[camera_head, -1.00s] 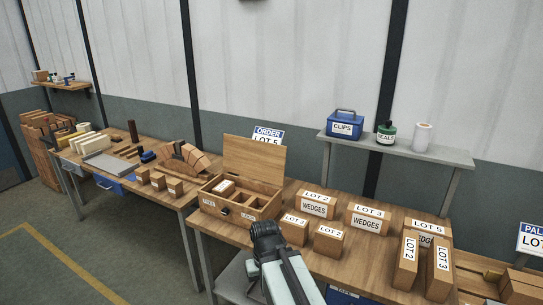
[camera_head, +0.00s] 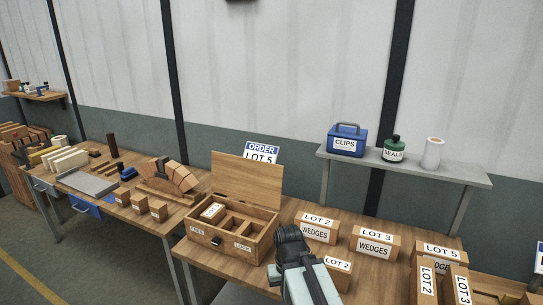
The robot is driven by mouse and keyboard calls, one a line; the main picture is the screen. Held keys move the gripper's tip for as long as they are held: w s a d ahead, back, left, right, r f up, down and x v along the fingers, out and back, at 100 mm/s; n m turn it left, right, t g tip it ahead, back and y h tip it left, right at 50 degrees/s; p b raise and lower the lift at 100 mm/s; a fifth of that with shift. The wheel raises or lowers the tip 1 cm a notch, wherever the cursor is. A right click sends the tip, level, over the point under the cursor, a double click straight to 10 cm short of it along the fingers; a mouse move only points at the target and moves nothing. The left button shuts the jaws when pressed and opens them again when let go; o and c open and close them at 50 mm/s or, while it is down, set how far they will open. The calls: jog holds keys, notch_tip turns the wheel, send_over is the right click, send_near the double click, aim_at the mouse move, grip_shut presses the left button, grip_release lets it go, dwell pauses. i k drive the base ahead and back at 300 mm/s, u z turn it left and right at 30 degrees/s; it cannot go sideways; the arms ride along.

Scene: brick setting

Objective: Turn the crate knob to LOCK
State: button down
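The wooden crate (camera_head: 262,244) stands on the workbench in the head view, its lid (camera_head: 246,175) raised open at the back. Its inside is split into compartments, and one block labelled LOT (camera_head: 212,211) sits in the left one. On the front face a small dark knob (camera_head: 216,241) sits between a FREE label (camera_head: 196,231) at left and a LOCK label (camera_head: 242,246) at right. Which way the knob points is too small to tell. My gripper (camera_head: 288,236) is dark, just right of the crate in the picture, apart from the knob. Its fingers cannot be made out.
LOT 2 (camera_head: 317,230) and LOT 3 wedge boxes (camera_head: 374,245) and other lot boxes crowd the bench to the right. An ORDER LOT 5 card (camera_head: 262,153) stands behind the crate. A shelf (camera_head: 455,175) holds a clips box, seals jar and white roll.

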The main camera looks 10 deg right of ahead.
aim_at(216, 242)
jog(key=u, duration=0.15)
jog(key=i, duration=0.85)
jog(key=u, duration=0.5)
